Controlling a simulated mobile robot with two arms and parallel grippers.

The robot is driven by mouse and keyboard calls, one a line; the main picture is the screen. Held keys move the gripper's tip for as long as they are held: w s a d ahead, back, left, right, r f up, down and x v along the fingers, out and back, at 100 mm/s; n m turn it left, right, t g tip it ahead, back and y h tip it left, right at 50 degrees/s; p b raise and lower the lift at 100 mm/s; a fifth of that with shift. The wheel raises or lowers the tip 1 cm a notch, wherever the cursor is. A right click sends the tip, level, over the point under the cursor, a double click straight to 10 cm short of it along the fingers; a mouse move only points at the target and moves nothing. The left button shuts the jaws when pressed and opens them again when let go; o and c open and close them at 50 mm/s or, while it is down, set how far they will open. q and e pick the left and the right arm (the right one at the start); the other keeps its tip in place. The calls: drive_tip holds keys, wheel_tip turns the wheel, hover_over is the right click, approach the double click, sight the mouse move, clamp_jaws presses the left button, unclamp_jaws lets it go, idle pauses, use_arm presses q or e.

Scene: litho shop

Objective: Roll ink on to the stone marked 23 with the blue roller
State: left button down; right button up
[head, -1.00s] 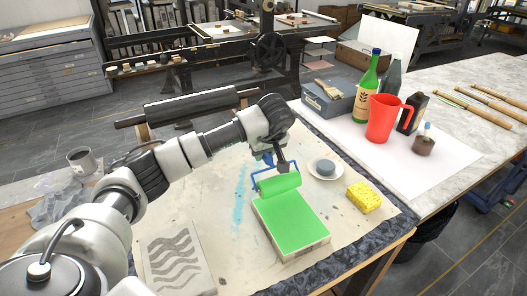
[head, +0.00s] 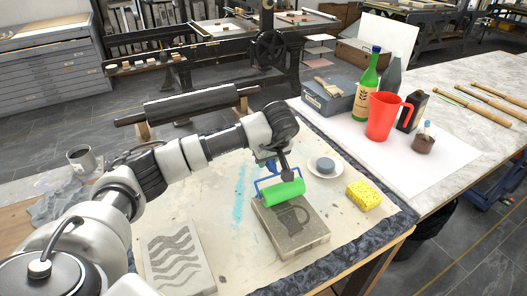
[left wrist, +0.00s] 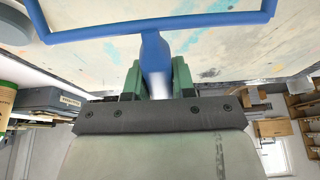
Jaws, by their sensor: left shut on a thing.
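The roller (head: 284,192) has a blue frame and a green cylinder. In the head view it is at the far edge of a grey stone slab (head: 290,236) with a dark jug-like picture on top; whether it touches the slab I cannot tell. No number 23 is readable. My left gripper (head: 272,160) is shut on the roller's handle above the slab's far side. In the left wrist view my left gripper (left wrist: 155,78) has green fingers on both sides of the blue handle (left wrist: 154,50); the cylinder is out of that view. My right gripper is not in view.
Another slab (head: 176,262) with wavy stripes lies at the left. A yellow sponge (head: 364,195) and a white dish (head: 325,170) with a blue-grey lump are right of the jug slab. A large dark roller (head: 195,104) rests behind. Bottles and a red jug (head: 385,118) stand farther right.

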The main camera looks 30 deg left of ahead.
sight(275, 169)
use_arm(q)
drive_tip(key=s+d, duration=0.1)
drive_tip(key=d, duration=0.1)
drive_tip(key=s+d+p, duration=0.1)
drive_tip(key=d, duration=0.1)
drive_tip(key=shift+s+d, duration=0.1)
drive_tip(key=shift+s, duration=0.2)
drive_tip(key=shift+s+d, duration=0.5)
drive_tip(key=shift+d, duration=0.25)
drive_tip(key=shift+s+d, duration=0.5)
drive_tip(key=shift+d, duration=0.25)
drive_tip(key=shift+s+d+p, duration=0.2)
drive_tip(key=shift+s+d, duration=0.45)
drive_tip(key=shift+d, duration=0.35)
drive_tip(key=shift+s+d+p, duration=0.2)
drive_tip(key=shift+s+d, duration=0.4)
drive_tip(key=shift+d, duration=0.35)
drive_tip(key=shift+f, duration=0.1)
drive_tip(key=shift+a, duration=0.1)
